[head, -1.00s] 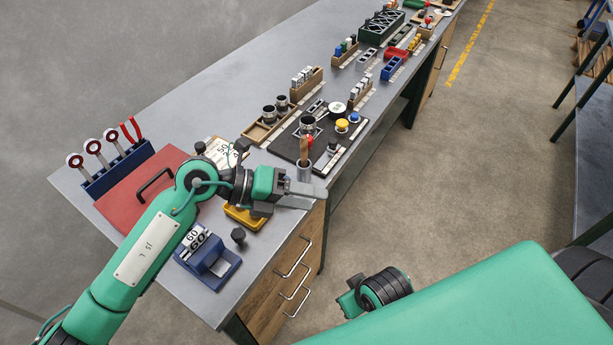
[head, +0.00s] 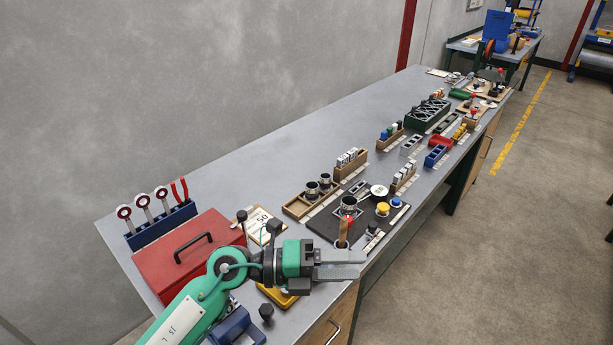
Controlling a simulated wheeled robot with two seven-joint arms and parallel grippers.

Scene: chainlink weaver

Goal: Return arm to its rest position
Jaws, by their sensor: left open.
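My left arm (head: 190,312) comes in from the lower left in the head view and reaches over the near end of the grey workbench (head: 250,160). Its gripper (head: 362,264) points right, over the bench's front edge. The gripper is open, with nothing seen between its fingers. It sits just in front of a wooden-handled tool (head: 344,231) that stands upright. A yellow tray (head: 279,297) is partly hidden below the wrist. My right arm and right gripper are out of view.
A red toolbox (head: 187,259) and a blue rack of ring-ended tools (head: 161,226) stand left of the arm. A black mat (head: 325,226) with round parts lies beyond the gripper. Blocks and bins line the bench farther back. The floor (head: 480,270) at right is clear.

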